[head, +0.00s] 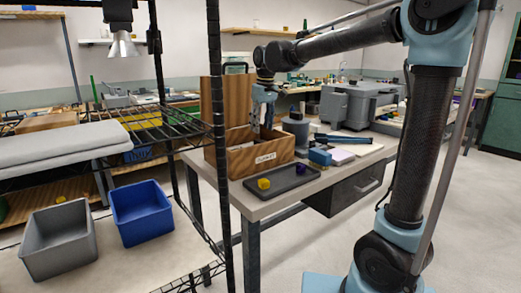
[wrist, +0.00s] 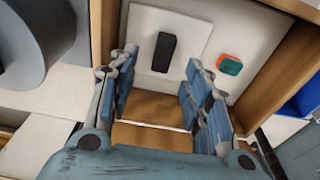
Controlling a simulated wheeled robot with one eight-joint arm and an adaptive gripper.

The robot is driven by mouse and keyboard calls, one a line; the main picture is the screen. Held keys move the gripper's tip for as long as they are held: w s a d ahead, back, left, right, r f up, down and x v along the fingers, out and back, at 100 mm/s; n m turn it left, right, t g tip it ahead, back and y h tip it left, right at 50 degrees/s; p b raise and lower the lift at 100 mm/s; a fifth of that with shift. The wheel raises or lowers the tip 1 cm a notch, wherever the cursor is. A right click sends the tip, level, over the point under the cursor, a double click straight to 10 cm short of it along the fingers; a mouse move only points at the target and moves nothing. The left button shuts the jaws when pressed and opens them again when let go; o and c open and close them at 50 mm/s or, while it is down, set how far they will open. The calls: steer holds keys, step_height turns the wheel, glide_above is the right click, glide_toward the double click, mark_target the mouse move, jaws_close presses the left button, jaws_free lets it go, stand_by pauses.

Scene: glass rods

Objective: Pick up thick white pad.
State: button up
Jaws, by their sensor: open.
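In the wrist view a flat white pad (wrist: 145,72) lies inside the wooden box (wrist: 276,50), with a black block (wrist: 165,53) on top of it. A wider white layer (wrist: 240,45) lies under or beside it; I cannot tell which. My gripper (wrist: 160,68) is open and empty, its fingers pointing down toward the pad's near edge. In the head view my gripper (head: 264,122) reaches down into the labelled wooden box (head: 258,157) on the table; the box's walls hide the pad there.
An orange and teal block (wrist: 230,64) lies on the white layer. Beside the box are a dark tray (head: 284,184) with yellow (head: 263,183) and purple pieces, a grey cylinder (head: 296,128) and a blue block (head: 320,157). A black wire shelf post (head: 216,120) stands left of the table.

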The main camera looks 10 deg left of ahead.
mark_target(260, 141)
steer(key=shift+w+a+f, duration=0.1)
steer(key=shift+a+f, duration=0.1)
steer(key=shift+f, duration=1.35)
steer(key=shift+a+f, duration=0.2)
steer(key=shift+f, duration=1.35)
steer(key=shift+c, duration=0.2)
jaws_close()
